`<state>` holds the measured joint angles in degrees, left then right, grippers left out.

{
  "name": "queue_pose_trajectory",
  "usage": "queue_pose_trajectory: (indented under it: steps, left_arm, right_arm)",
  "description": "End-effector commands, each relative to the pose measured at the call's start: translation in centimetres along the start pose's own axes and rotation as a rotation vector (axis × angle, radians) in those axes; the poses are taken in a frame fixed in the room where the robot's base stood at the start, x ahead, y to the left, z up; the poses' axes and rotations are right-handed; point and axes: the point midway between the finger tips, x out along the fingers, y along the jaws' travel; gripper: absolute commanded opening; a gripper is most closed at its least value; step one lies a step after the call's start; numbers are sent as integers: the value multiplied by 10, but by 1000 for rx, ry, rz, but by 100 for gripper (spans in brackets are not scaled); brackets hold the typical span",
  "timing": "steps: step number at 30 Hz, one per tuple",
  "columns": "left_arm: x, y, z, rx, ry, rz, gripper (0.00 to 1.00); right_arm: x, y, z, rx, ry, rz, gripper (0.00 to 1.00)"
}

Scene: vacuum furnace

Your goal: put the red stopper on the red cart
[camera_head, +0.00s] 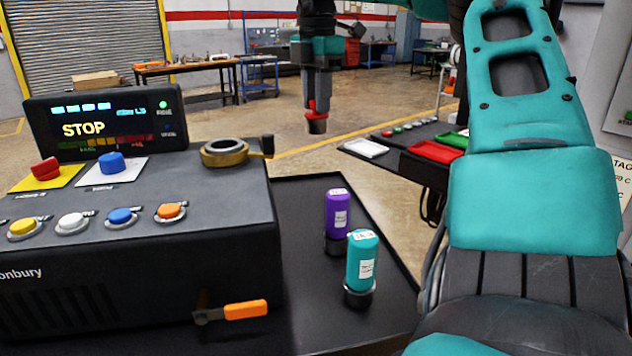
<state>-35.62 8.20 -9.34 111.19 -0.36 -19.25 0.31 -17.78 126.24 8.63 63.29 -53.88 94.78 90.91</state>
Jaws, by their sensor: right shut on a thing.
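My right gripper (316,97) hangs pointing down at the upper middle of the head view. It is shut on the red stopper (317,116), a small red piece with a dark lower end. The stopper is held in the air, beyond the black tabletop and apart from any surface. A red tray (435,151) lies on a dark side bench at the right. A small red cabinet-like thing (352,50) stands far back; I cannot tell whether it is the red cart. My left gripper is not in view.
A control box (140,235) with buttons and a brass ring (224,152) fills the left. Purple (337,212) and teal (361,258) bottles stand upright on the black tabletop (300,215). White (365,147) and green (453,139) trays flank the red tray. My arm covers the right side.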

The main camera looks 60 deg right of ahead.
Motion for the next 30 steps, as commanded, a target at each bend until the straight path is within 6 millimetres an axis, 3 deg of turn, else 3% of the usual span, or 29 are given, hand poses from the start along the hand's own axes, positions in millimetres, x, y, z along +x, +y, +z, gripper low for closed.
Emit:
queue_pose_trajectory:
  steps: [1,6,12,20,27,30]
  left_arm:
    - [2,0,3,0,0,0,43]
    - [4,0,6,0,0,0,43]
    - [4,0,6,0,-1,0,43]
    - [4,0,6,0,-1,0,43]
    - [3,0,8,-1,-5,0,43]
    - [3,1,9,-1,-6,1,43]
  right_arm:
    - [17,-1,0,-3,4,-4,0]
    - [63,-1,-1,-1,4,-4,0]
    - [105,-1,-1,0,2,-2,0]
    - [125,0,-1,1,0,-1,0]
    - [159,-1,0,1,0,-3,0]
    - [162,0,-1,2,-1,1,0]
